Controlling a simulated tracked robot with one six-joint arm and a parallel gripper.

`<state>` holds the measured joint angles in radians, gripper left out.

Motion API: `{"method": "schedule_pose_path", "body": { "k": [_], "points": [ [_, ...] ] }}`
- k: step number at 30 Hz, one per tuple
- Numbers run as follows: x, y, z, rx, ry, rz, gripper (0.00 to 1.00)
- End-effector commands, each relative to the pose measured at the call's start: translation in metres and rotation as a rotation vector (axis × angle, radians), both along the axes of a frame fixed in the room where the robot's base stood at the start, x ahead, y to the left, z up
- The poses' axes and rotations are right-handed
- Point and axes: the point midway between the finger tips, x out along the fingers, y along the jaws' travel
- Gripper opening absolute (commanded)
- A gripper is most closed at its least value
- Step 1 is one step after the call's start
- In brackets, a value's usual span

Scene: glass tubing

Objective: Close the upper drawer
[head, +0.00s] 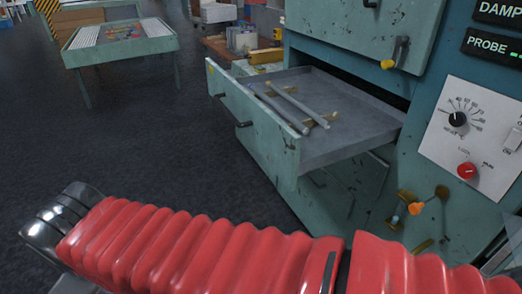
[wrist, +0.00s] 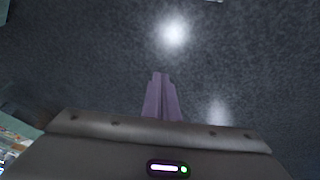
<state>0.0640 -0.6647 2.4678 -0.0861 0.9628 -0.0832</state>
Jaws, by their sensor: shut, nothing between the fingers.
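The upper drawer (head: 350,142) is pulled out of the teal cabinet in the head view. Its worn front panel (head: 255,118) faces left and carries dark handles. Two grey rods (head: 285,105) lie inside on small brass-coloured supports. My red-sleeved arm crosses the bottom of the head view, and the gripper itself does not show there. In the wrist view my gripper (wrist: 161,76) shows as two purple fingers held together, empty, over the dark floor. The drawer cannot be made out in the wrist view.
A low table (head: 120,42) stands at the back left. Dark floor (head: 130,135) lies clear left of the drawer.

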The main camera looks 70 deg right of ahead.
Motion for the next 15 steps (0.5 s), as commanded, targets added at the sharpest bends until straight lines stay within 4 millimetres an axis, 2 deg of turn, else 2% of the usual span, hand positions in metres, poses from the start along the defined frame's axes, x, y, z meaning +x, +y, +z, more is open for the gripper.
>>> {"method": "schedule_pose_path", "body": {
  "k": [7,15],
  "points": [
    [-0.009,-0.066,-0.020,-0.203,0.270,0.047,0.00],
    [-0.025,-0.141,-0.025,-0.389,0.595,0.113,0.00]
  ]
}}
